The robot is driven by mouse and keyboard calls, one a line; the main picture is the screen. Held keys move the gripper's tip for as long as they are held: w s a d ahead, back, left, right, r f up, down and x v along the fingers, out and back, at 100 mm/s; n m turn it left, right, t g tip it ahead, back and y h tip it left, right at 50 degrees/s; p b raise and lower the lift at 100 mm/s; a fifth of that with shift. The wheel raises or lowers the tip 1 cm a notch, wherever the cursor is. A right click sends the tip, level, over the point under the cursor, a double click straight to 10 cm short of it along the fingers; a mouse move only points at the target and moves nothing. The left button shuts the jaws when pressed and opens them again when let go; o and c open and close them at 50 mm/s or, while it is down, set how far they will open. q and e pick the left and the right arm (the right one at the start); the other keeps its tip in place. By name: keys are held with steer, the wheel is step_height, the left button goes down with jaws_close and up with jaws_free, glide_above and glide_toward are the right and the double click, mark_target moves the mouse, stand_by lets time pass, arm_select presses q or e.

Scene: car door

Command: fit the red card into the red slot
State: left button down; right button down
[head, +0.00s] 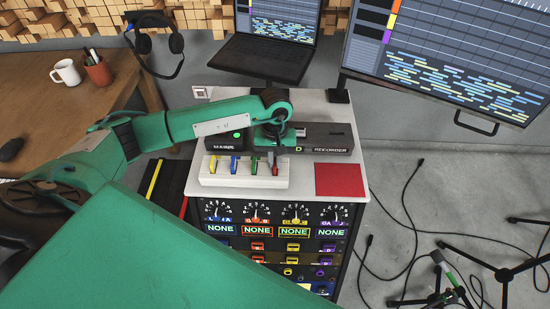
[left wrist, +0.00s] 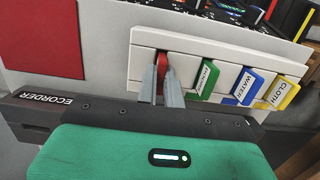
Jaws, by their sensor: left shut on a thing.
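The red card (head: 275,170) stands at the right end of the white card rack (head: 222,181) on the cabinet top. My left gripper (head: 274,158) reaches over it from behind. In the left wrist view, the left gripper (left wrist: 165,88) is shut on the red card (left wrist: 168,68), with the fingers hiding part of it. The card appears to be still in the rack. The cabinet front has a red-framed NONE display (head: 257,231) with a small red part (head: 257,246) below it; I cannot tell whether this is the red slot. My right gripper is not in view.
Green (head: 254,166), blue (head: 234,165) and yellow (head: 213,164) cards stand beside the red one. A recorder box (head: 328,150) lies behind the rack. A flat red square (head: 339,180) is right of it. A laptop (head: 268,50) and monitor (head: 450,60) are farther back.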

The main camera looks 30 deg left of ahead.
arm_select(q)
steer(key=shift+f+b, duration=0.1)
steer(key=shift+b, duration=0.2)
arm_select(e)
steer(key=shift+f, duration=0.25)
arm_select(q)
steer(key=c, duration=1.5)
jaws_free()
steer(key=shift+c, duration=0.2)
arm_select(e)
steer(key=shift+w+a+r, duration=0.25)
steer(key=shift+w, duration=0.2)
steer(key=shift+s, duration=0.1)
